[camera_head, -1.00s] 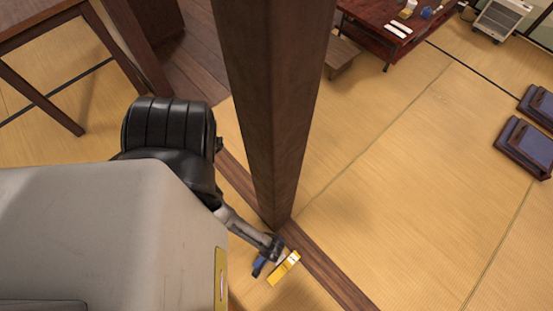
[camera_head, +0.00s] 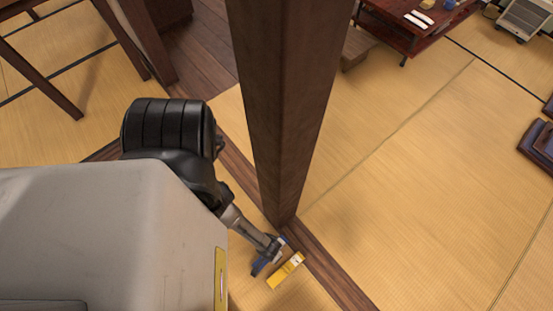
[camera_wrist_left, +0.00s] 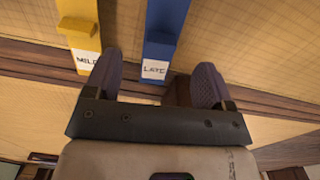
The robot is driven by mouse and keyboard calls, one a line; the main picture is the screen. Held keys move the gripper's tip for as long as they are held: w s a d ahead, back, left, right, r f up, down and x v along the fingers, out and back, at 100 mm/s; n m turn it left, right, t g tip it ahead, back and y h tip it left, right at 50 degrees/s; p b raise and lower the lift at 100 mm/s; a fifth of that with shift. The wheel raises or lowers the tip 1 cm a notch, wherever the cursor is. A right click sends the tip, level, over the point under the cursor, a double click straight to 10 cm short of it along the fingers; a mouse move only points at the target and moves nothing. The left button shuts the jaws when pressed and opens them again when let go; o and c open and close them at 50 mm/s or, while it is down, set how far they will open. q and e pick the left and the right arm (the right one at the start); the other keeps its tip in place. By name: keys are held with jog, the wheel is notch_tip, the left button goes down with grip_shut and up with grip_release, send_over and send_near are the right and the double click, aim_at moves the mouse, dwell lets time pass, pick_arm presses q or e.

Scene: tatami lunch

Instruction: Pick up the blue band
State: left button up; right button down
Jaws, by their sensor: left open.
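The blue band (camera_head: 259,267) is low in the head view, partly hidden by my left gripper (camera_head: 274,249). In the left wrist view, the blue band (camera_wrist_left: 166,28) is a flat blue strip with a white written label at its near end. My left gripper (camera_wrist_left: 157,80) is open there, with its two dark fingers apart. The blue band's labelled end lies between the fingers in the picture. I cannot tell how far above it they are. Nothing is visibly held. My right gripper is not in view.
A yellow band (camera_head: 286,271) with a white label lies close beside the blue one; it also shows in the left wrist view (camera_wrist_left: 80,18). A thick wooden pillar (camera_head: 283,110) stands right behind my gripper. Open tatami (camera_head: 420,190) lies to the right. A low red-brown table (camera_head: 405,35) is farther back.

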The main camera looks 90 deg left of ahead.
pick_arm(q)
jog(key=shift+f, duration=0.35)
notch_tip(320, 180, down, 5)
jog(key=b, duration=0.5)
jog(key=shift+a, duration=0.15)
jog(key=c, duration=0.8)
